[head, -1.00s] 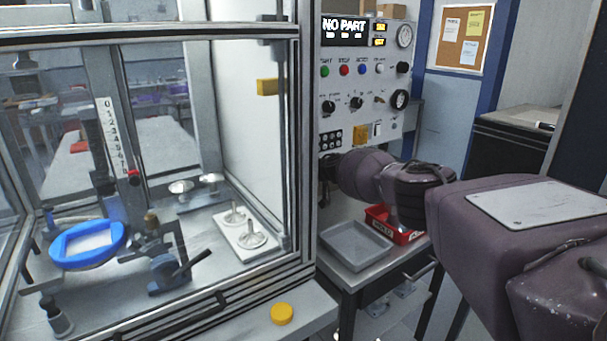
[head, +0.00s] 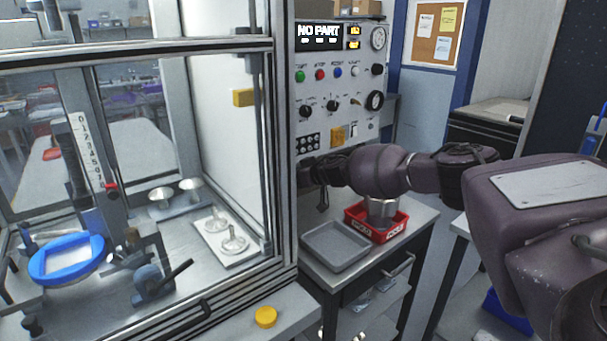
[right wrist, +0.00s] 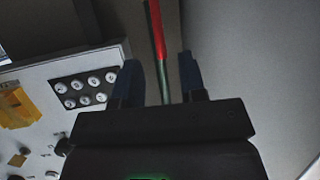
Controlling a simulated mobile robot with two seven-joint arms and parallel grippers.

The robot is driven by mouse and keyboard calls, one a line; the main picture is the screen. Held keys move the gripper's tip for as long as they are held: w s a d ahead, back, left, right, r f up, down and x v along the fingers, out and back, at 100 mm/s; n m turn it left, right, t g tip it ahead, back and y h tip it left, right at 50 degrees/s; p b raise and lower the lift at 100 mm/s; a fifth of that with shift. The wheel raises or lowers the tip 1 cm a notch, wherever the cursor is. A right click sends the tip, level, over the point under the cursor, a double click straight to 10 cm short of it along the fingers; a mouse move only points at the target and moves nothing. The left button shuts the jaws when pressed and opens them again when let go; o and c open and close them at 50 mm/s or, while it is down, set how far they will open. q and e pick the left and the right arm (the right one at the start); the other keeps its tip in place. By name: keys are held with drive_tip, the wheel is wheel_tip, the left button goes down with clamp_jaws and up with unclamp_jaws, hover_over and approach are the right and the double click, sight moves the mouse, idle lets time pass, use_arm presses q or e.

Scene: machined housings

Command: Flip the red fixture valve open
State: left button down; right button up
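In the right wrist view a thin bar, red (right wrist: 155,28) at its upper end and greenish lower down, runs between my right gripper's (right wrist: 159,80) two dark fingers. It looks like the valve's lever, but no valve body shows. The fingers stand apart, with visible gaps on both sides of the bar; I cannot tell whether it lies between them or beyond them. In the head view my right gripper (head: 322,188) is at the lower left of the control panel (head: 348,95), beside the glazed enclosure's edge. The valve cannot be made out there. My left gripper is out of view.
Below my right arm are a grey tray (head: 335,262) and a red bin (head: 357,221) on a bench. The enclosure's frame post (head: 287,150) stands close left of the gripper. A yellow button (head: 265,317) is in front. The panel display reads NO PART.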

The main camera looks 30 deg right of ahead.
drive_tip(key=shift+v, duration=1.6)
